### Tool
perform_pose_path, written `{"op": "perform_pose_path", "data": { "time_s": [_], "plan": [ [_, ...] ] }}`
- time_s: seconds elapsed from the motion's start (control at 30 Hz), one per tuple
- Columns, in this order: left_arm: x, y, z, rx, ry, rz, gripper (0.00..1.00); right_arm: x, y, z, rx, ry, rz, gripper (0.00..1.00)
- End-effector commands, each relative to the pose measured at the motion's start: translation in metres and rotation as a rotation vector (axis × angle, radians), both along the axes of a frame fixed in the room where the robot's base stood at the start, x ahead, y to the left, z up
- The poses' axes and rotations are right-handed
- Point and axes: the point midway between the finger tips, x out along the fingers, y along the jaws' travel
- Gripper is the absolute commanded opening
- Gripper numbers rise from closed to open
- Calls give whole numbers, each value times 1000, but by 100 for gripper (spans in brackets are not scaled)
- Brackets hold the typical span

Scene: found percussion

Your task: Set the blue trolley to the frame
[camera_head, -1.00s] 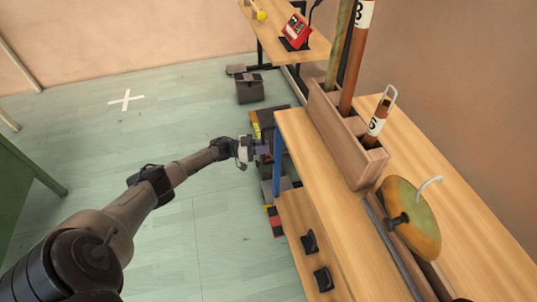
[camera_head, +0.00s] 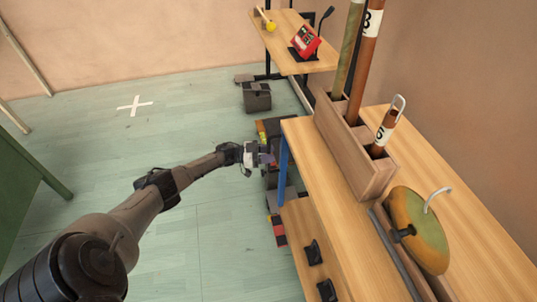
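My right gripper is not in view.
The unit carries a wooden holder (camera_head: 350,150) with numbered tubes (camera_head: 364,60) and a round gong-like disc (camera_head: 418,230). Dark boxes (camera_head: 257,96) sit on the floor. A red device (camera_head: 305,42) stands on the back stand. The floor around the white cross (camera_head: 135,105) is clear.

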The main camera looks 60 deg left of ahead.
Motion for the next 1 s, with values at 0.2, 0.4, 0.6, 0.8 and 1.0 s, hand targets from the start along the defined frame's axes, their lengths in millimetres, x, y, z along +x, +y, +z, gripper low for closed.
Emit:
{"op": "perform_pose_path", "data": {
  "time_s": [0.2, 0.4, 0.6, 0.8, 1.0],
  "plan": [
    [-1, 0, 1, 0, -1, -2, 41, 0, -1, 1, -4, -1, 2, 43],
    [-20, 13, 2, 2, 3, 0, 41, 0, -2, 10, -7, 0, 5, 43],
    [-54, 34, 2, 1, 4, 0, 41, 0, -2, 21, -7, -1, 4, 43],
    [-84, 54, 2, 2, 2, 0, 41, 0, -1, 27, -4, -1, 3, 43],
    [-105, 68, 1, 1, 1, 0, 41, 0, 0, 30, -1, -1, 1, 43]
  ]
}}
